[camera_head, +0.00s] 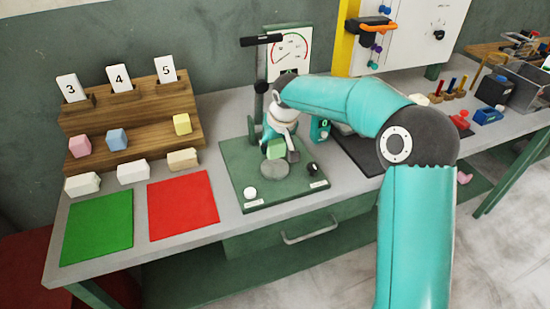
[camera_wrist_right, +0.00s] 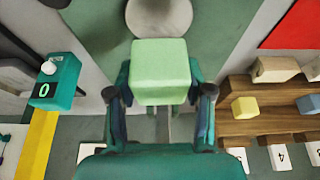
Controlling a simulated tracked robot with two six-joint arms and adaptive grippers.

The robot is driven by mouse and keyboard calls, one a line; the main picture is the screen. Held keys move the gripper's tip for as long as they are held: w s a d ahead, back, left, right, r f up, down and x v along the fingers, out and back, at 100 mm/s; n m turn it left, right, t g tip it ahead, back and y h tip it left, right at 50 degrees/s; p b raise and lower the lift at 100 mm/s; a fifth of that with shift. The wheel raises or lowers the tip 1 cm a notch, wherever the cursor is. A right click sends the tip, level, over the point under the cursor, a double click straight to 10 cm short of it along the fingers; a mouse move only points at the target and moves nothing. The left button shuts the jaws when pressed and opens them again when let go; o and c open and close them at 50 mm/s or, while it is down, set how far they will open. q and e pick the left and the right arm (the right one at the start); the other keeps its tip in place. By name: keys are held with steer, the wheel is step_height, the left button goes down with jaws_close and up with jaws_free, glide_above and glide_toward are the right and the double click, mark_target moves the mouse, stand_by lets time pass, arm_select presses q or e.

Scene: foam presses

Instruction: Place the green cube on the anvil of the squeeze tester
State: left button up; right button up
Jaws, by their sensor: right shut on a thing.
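The green cube (camera_head: 276,149) is held by my right gripper (camera_head: 279,149), and the wrist view shows it between the two fingers (camera_wrist_right: 160,92). The cube (camera_wrist_right: 160,72) appears level. The squeeze tester has a green base plate (camera_head: 240,160) and a dial (camera_head: 291,47) on a post. Its anvil, a round grey disc (camera_head: 275,170), shows just in front of the cube in the head view. In the wrist view the disc (camera_wrist_right: 158,14) is partly hidden behind the cube. The gap in height between cube and disc is unclear. My left gripper is not in view.
A teal readout box (camera_wrist_right: 55,80) showing 0 stands beside the tester. A wooden stepped rack (camera_head: 130,115) with numbered cards and coloured blocks stands at the left. A green mat (camera_head: 97,228) and a red mat (camera_head: 183,204) lie clear in front of it.

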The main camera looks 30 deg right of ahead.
mark_target(275, 167)
steer(key=shift+f, duration=2.5)
steer(key=shift+f, duration=0.15)
steer(key=o, duration=0.9)
steer(key=shift+o, duration=0.2)
steer(key=v, duration=1.2)
steer(key=shift+b, duration=0.35)
steer(key=shift+s, duration=0.1)
